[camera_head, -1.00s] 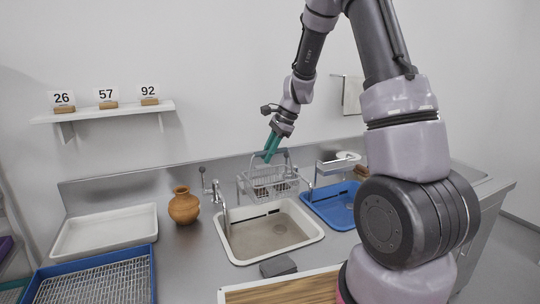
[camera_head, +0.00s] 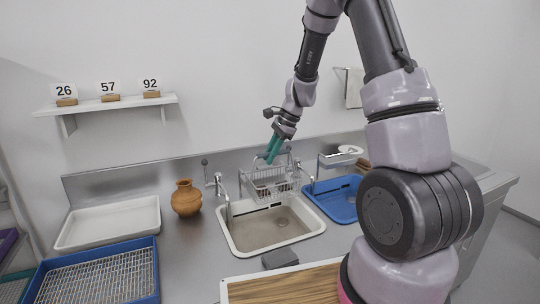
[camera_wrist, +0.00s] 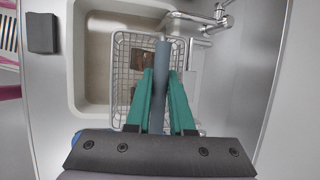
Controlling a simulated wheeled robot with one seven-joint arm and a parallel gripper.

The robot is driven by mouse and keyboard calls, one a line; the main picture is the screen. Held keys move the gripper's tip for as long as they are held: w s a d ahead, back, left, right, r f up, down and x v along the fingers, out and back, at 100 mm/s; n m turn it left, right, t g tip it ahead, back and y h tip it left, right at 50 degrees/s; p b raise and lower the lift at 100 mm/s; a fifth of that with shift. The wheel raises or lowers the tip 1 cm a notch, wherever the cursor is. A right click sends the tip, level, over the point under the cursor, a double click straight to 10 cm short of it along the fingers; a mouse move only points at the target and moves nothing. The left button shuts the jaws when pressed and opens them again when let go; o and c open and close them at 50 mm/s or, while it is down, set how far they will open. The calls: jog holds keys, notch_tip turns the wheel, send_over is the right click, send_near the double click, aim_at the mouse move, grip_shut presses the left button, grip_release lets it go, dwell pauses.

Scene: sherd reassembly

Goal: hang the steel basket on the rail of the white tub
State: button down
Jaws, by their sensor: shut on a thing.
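The steel basket (camera_head: 272,187) is a wire basket with a grey handle; it shows at the back edge of the white tub (camera_head: 237,245) in the head view. My gripper (camera_head: 270,158) points down above the basket. In the wrist view, the green fingers of my gripper (camera_wrist: 161,78) are shut on the grey handle of the basket (camera_wrist: 122,55). Brown pieces (camera_wrist: 143,62) lie inside the basket. The basket overlaps the tub's edge (camera_wrist: 72,60) in the wrist view. I cannot tell whether the basket touches the rail.
A blue tub (camera_head: 340,212) stands to the right, with taps behind. A clay pot (camera_head: 186,198) and a white tray (camera_head: 108,224) stand to the left. A grey block (camera_head: 280,258) and a wooden board (camera_head: 285,288) lie in front. A shelf (camera_head: 105,105) hangs on the wall.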

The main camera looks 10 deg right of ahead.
jog(key=c, duration=0.7)
grip_release()
jog(key=shift+r, duration=0.1)
jog(key=w+v, duration=0.1)
jog(key=v, duration=0.9)
jog(key=s+r+n+t+h, duration=0.15)
jog(key=s+r+n, duration=0.35)
jog(key=s+r, duration=0.7)
jog(key=s+d+r+n+t, duration=0.1)
jog(key=s+r+n+t, duration=0.1)
jog(key=s, duration=0.5)
jog(key=s+r+n+t+h, duration=0.1)
jog(key=s+r+n+t, duration=0.1)
jog(key=s+n, duration=0.2)
jog(key=shift+s+d+r, duration=0.2)
jog(key=shift+s+d, duration=0.15)
jog(key=shift+s, duration=1.2)
jog(key=shift+t, duration=0.25)
